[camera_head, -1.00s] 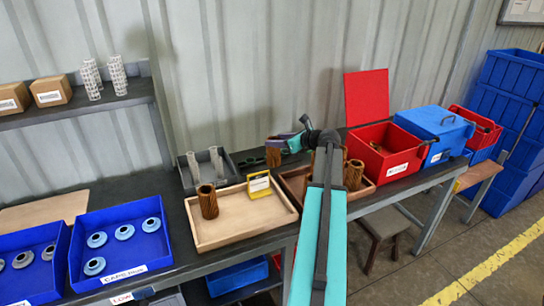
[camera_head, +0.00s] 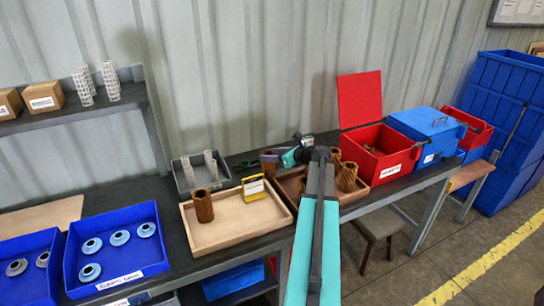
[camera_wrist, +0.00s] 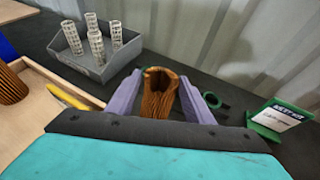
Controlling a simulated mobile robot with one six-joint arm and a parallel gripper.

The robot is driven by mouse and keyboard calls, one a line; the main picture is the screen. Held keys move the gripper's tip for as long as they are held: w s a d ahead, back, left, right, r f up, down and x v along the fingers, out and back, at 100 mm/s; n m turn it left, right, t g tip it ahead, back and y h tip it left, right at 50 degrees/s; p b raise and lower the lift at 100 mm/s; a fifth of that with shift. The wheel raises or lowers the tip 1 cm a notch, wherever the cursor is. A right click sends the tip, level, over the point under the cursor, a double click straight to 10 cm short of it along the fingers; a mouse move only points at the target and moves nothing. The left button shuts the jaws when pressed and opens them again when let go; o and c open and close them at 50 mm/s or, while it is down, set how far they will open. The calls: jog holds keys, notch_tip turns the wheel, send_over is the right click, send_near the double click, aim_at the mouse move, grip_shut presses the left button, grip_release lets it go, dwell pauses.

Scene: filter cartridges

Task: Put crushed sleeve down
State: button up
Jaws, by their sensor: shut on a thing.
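My gripper (camera_wrist: 160,101) is shut on a brown pleated sleeve (camera_wrist: 158,97), which stands between its two purple fingers in the wrist view. The sleeve's upper rim looks notched and uneven. In the head view the gripper (camera_head: 270,158) and the held sleeve (camera_head: 267,165) are behind the wooden trays, right of the grey bin. The dark bench top shows around the sleeve in the wrist view. The sleeve's lower end is hidden, so I cannot tell whether it touches the bench.
The grey bin (camera_wrist: 88,66) holds several white mesh cores. A green-framed sign (camera_wrist: 272,122) stands at right. The light wooden tray (camera_head: 225,236) holds a brown sleeve (camera_head: 203,205) and a yellow-framed sign (camera_head: 254,187). More sleeves (camera_head: 347,177) stand near the open red box (camera_head: 392,168).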

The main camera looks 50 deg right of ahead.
jog(key=shift+f, duration=0.5)
jog(key=o, duration=1.3)
jog(key=b+v, duration=0.1)
jog(key=v, duration=1.1)
jog(key=shift+r+b, duration=0.2)
jog(key=shift+b, duration=0.2)
